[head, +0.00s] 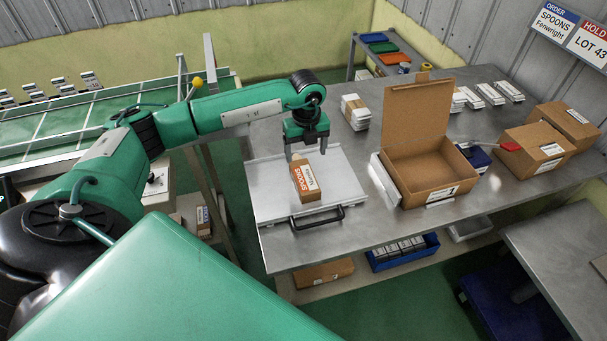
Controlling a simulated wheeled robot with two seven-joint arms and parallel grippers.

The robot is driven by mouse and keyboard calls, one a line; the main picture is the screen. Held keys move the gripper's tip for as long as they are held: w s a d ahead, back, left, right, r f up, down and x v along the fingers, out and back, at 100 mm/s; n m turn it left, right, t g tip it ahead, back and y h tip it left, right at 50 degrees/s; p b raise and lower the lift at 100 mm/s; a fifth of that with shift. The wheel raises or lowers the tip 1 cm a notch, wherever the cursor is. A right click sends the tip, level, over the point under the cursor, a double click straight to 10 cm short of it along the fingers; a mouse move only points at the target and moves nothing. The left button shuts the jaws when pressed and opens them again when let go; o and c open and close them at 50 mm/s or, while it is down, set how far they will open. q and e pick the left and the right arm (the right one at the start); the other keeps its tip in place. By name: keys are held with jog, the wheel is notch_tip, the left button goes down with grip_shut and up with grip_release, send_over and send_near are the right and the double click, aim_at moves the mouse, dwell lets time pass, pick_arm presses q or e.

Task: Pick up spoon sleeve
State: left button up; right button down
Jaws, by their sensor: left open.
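The spoon sleeve (304,181) is a brown box with a white label and an orange panel reading "SPOONS". It lies on a flat white tray-like plate (268,205) with a dark handle at its front, on the steel table. My left gripper (306,152) points down just above the far end of the sleeve, with its fingers apart. I cannot tell whether the fingertips touch the sleeve. My right gripper is not in view.
An open cardboard box (428,175) with its lid raised stands right of the plate. Closed boxes (536,149) are at the far right. White packets (355,112) stand behind the plate. A sign (570,32) reads "ORDER SPOONS Fenwright", "HOLD LOT 43". Bare steel table (345,243) lies in front.

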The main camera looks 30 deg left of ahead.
pick_arm(q)
send_over(303, 172)
jog(key=f, duration=0.4)
jog(key=shift+w+d+f+p, duration=0.15)
jog(key=shift+d+p, duration=0.15)
jog(key=shift+d, duration=0.1)
jog(key=shift+f, duration=0.25)
jog(key=f, duration=0.1)
jog(key=f+p, duration=0.1)
jog(key=f, duration=0.1)
jog(key=f+p, duration=0.1)
jog(key=shift+s+a+f, duration=0.2)
jog(key=shift+a, duration=0.15)
jog(key=shift+f, duration=0.2)
jog(key=c, duration=1)
jog(key=shift+c, duration=0.4)
